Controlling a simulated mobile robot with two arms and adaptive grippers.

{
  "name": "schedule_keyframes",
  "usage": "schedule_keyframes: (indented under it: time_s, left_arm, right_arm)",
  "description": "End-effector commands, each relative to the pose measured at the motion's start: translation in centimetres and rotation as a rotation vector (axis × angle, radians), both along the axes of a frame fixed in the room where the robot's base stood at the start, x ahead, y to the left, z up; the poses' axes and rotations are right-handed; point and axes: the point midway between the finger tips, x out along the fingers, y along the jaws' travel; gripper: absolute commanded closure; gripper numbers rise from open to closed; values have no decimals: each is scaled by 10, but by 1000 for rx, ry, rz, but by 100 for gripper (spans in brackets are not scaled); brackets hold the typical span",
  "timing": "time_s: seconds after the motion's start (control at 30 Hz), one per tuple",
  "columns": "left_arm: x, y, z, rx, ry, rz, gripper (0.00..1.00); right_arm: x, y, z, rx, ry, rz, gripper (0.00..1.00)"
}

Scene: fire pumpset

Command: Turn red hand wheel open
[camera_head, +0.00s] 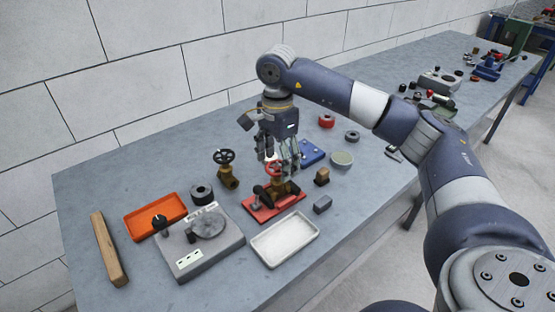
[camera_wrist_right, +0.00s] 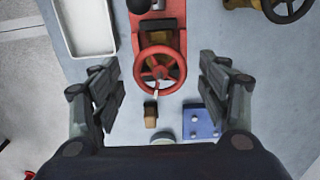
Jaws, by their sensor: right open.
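The red hand wheel (camera_head: 274,169) tops a brass valve on a red base plate (camera_head: 262,213) on the table. In the right wrist view the whole wheel (camera_wrist_right: 160,70) shows, with several spokes and a small white pointer at its lower rim. My right gripper (camera_head: 282,163) points down at the wheel from above and partly covers it in the head view. In the right wrist view its fingers (camera_wrist_right: 160,85) are spread wide on either side of the wheel, apart from it and empty. I cannot tell the exact height gap. My left gripper is out of view.
A valve with a black wheel (camera_head: 226,165) stands left of the red one. A white tray (camera_head: 284,239), a blue block (camera_head: 312,153), a wooden block (camera_head: 322,177), a grey block (camera_head: 323,204) and an orange tray (camera_head: 155,216) lie around. The table's front right is clear.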

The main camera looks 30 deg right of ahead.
Motion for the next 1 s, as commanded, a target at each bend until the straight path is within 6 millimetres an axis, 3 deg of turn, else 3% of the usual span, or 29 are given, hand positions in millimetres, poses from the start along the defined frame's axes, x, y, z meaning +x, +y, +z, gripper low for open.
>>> schedule_keyframes:
  time_s: [0.17, 0.53, 0.77, 1.0]
  left_arm:
    - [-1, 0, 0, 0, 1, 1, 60]
    - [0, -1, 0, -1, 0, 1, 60]
    - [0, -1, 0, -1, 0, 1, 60]
    - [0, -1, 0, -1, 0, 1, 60]
  right_arm:
    - [1, 0, 16, 1, -4, 0, 31]
    - [1, 0, 95, 0, -5, -1, 31]
    - [1, 0, 114, -1, -2, 0, 31]
    - [0, 0, 119, 1, 1, 0, 31]
